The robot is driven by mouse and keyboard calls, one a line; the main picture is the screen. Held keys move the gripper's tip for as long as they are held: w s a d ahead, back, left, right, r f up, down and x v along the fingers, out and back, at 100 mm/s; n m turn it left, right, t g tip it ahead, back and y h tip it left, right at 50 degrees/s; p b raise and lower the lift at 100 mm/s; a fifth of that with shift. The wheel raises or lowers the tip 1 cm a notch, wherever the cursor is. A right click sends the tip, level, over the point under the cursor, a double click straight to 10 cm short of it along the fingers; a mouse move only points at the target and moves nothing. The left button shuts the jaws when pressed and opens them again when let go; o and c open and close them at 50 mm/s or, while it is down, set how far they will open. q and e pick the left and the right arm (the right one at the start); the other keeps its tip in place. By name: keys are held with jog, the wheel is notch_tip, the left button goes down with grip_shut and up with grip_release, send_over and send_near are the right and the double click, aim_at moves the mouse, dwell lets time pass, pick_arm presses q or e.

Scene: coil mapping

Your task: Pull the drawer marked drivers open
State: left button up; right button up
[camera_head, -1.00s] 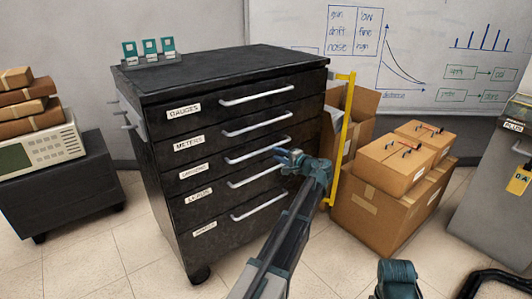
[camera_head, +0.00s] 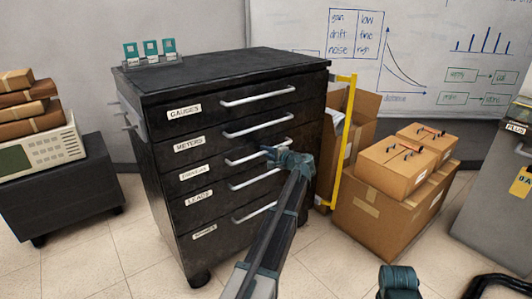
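A black cabinet (camera_head: 157,160) stands in the middle of the head view with a stack of shut drawers, each with a silver bar handle. The labels read GAUGES, METERS and LEADS on the first, second and fourth drawers. The third label (camera_head: 195,173) and the bottom label (camera_head: 204,232) are too blurred to read, so I cannot tell which is drivers. My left gripper (camera_head: 275,153) is at the right part of the third drawer's handle (camera_head: 245,157). Its fingers are too small to tell whether they are open or shut, or touch the handle.
A yellow upright bar (camera_head: 345,140) stands just right of the cabinet. Cardboard boxes (camera_head: 385,215) are stacked beyond it. A low black cabinet (camera_head: 75,190) with an instrument stands on the left. The floor in front of the drawers is clear.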

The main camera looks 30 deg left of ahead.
pick_arm(q)
grip_shut()
dwell(1.2)
jog(key=f+v, duration=0.3)
jog(key=v, duration=1.2)
jog(key=d+f+v, duration=0.1)
jog(key=f+v, duration=0.2)
jog(key=v, duration=1.2)
jog(key=shift+s+d, duration=0.4)
jog(key=shift+r, duration=0.1)
jog(key=shift+o, duration=1.4)
grip_release()
